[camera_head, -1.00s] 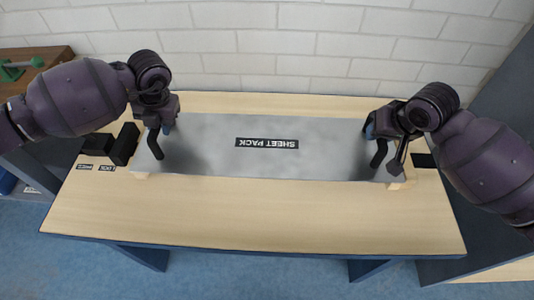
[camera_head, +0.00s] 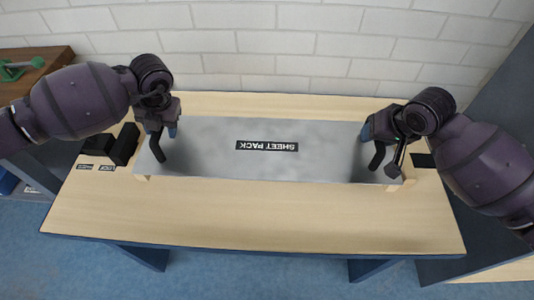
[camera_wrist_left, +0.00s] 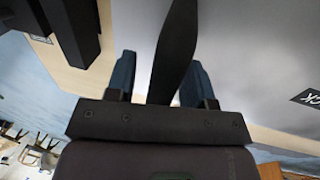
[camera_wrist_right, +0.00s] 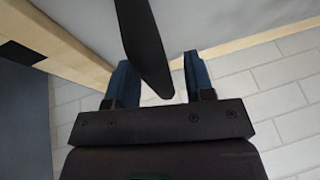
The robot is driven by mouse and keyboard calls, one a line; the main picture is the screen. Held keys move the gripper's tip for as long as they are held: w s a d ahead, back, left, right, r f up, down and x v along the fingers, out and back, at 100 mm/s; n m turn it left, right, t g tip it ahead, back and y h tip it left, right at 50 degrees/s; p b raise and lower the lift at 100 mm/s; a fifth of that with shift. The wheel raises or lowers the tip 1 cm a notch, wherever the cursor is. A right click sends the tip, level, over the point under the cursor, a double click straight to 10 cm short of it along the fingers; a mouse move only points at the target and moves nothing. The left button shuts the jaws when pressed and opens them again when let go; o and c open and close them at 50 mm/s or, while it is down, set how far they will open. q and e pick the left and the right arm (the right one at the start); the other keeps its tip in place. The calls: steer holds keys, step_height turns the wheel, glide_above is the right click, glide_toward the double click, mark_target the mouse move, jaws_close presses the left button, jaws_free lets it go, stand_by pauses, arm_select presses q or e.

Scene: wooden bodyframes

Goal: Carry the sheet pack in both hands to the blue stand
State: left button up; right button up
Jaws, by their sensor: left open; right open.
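The sheet pack (camera_head: 270,165) is a long, flat grey sheet with a black label, lying level over the wooden table (camera_head: 250,215). It has a black bar-like handle near each end, left (camera_head: 158,149) and right (camera_head: 377,157). My left gripper (camera_head: 166,128) is open at the left handle; in the left wrist view the dark bar (camera_wrist_left: 175,55) runs between its blue fingers. My right gripper (camera_head: 370,130) is open at the right handle; in the right wrist view the bar (camera_wrist_right: 147,50) shows between its fingers. I cannot pick out the blue stand for sure.
A pale wooden block (camera_head: 398,185) shows at the pack's front right corner. Black blocks (camera_head: 123,145) stand left of the pack. A white brick wall (camera_head: 270,45) closes the back. A green tool (camera_head: 22,65) sits on a brown bench at far left. The table front is clear.

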arm_select(q)
step_height(320, 180, up, 12)
steer(key=d, duration=0.2)
steer(key=shift+d+f, duration=0.15)
arm_select(e)
steer(key=v, duration=1.2)
